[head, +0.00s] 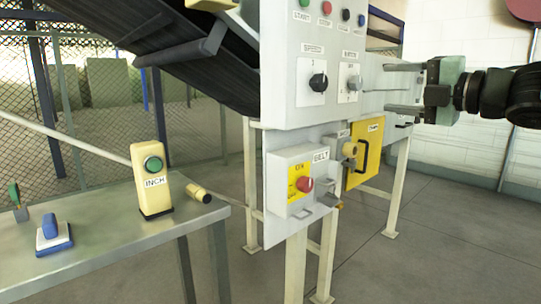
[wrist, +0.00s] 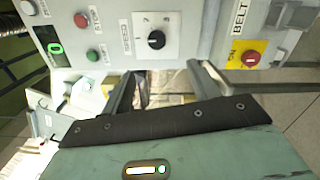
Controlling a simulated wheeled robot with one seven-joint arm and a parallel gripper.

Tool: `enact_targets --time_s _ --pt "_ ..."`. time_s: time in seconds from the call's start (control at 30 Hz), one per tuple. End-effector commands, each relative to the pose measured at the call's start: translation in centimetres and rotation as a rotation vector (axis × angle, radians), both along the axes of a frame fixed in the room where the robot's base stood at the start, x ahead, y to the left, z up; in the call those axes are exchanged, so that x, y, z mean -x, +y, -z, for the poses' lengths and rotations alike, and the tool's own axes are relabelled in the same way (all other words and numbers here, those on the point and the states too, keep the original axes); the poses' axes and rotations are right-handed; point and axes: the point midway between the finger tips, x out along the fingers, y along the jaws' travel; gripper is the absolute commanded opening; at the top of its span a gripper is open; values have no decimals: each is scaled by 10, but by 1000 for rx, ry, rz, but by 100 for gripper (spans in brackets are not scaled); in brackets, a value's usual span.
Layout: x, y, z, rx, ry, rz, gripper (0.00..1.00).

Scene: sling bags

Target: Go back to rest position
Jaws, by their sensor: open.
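My gripper (head: 388,87) is at the right in the head view, pointing left at the side of the grey control box. Its two fingers are spread apart with nothing held between them. In the wrist view, the fingers of my gripper (wrist: 163,72) are also apart and empty. The control panel (head: 290,95) with the SPEED knob (head: 318,81) and several buttons stands to the left of the gripper. I cannot tell whether the fingers touch it.
A BELT box (head: 285,160) with a red button (head: 304,184) and a yellow cover (head: 365,155) sit below. A conveyor (head: 190,60) slopes at upper left. A metal table (head: 110,240) holds an INCH button box (head: 151,178). The floor at right (head: 450,220) is clear.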

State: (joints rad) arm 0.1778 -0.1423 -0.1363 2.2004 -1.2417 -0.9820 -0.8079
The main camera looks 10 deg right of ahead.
Motion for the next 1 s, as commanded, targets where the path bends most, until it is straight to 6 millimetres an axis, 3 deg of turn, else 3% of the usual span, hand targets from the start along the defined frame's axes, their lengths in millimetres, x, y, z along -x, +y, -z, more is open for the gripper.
enact_targets --time_s 0.13,0.2,0.27,0.37,0.5,0.63,0.83,0.97,1.0 --pt "-16 32 33 -177 192 112 60" --pt "-19 52 61 -288 341 197 60" --pt "-14 70 90 -376 483 274 60" --pt "9 99 145 -496 738 418 60" --pt "70 134 217 -584 1084 641 60" --pt "137 153 264 -594 1333 840 60" --pt "227 164 303 -540 1582 1099 60" --pt "282 166 315 -476 1699 1257 60" --pt "291 166 308 -467 1718 1288 60"
